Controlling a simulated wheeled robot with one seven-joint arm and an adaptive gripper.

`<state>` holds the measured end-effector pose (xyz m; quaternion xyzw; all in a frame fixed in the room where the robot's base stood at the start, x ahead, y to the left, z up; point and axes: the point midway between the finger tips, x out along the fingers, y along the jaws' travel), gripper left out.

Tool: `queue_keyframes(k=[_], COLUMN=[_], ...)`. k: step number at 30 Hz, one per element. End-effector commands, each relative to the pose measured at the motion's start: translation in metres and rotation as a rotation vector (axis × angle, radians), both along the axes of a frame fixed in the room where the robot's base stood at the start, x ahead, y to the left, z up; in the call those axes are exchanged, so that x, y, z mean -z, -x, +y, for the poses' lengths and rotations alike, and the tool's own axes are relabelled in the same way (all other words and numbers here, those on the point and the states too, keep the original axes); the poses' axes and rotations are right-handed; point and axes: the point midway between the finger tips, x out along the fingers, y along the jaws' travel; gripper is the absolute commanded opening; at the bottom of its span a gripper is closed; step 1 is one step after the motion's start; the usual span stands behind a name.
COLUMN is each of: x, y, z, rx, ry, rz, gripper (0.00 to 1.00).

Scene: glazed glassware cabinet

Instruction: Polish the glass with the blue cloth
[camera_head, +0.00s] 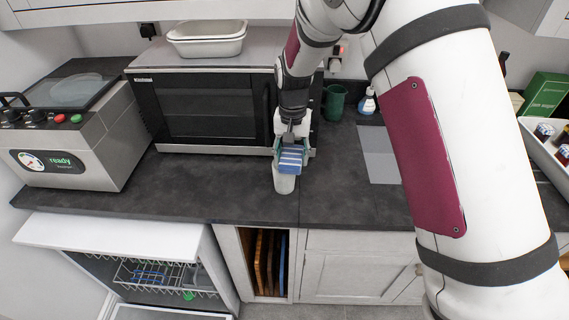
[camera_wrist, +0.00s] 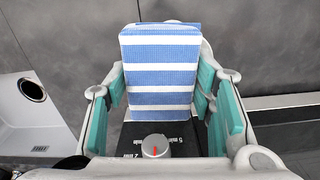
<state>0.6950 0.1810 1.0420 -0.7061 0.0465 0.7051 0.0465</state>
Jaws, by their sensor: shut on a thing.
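The blue cloth with white stripes (camera_head: 291,158) is held in my gripper (camera_head: 292,147) above the dark worktop. In the wrist view the cloth (camera_wrist: 160,62) lies folded flat between the teal finger pads of my gripper (camera_wrist: 161,88). A pale, cup-shaped glass (camera_head: 284,183) stands on the worktop directly under the cloth in the head view. The cloth hides its top, and I cannot tell whether they touch.
A microwave (camera_head: 205,108) stands close behind my gripper, with a white dish (camera_head: 207,45) on top. A green mug (camera_head: 334,102) and a small bottle (camera_head: 367,102) are behind to the right. An open dishwasher (camera_head: 135,236) is below. The front worktop edge is near the glass.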

Motion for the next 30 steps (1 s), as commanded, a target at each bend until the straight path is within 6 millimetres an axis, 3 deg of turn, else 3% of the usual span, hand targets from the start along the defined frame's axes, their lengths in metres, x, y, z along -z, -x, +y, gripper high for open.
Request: queue_keyframes(k=[30], x=[0.003], y=[0.001], z=[0.041], rx=[-0.004], ry=[-0.001], rz=[0.005], gripper=[0.27])
